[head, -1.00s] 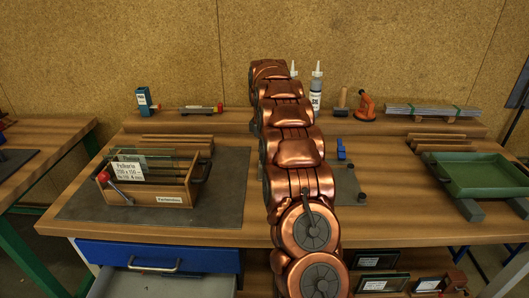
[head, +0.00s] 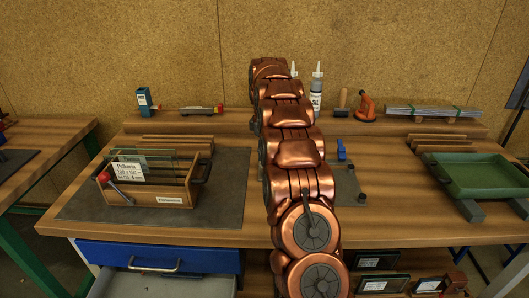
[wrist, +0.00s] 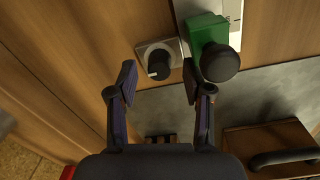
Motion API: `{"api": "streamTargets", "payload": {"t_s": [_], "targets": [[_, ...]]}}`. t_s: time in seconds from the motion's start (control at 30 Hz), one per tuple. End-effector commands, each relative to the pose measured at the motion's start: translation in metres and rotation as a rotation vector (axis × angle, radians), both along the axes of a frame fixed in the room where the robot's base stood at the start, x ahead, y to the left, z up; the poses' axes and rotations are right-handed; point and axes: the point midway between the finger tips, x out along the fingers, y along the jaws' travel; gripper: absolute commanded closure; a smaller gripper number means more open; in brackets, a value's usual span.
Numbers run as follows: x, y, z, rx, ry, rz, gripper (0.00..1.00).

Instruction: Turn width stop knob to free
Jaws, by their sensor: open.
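In the wrist view a round black knob (wrist: 158,63) with a pale pointer mark sits on a small light plate on the wood. I take it to be the width stop knob. My gripper (wrist: 159,76) is open, with one finger on each side of the knob in the picture. No contact with the knob is visible, and I cannot tell the height gap. The knob's labels are not readable. In the head view my copper arm hides my gripper and the knob.
A green block (wrist: 204,32) with a black ball handle (wrist: 219,63) stands close right of the knob. A wooden box (wrist: 265,140) with a dark handle is at lower right. In the head view a wooden glass holder (head: 165,190) stands left, and a green tray (head: 485,178) right.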

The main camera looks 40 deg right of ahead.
Motion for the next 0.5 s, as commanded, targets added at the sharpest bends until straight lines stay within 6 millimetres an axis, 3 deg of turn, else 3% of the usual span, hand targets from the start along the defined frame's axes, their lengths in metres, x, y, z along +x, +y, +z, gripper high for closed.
{"api": "streamTargets", "payload": {"t_s": [0.5], "targets": [[0.0, 0.001, 0.058, -0.002, -0.004, 0.001, 0.5]]}}
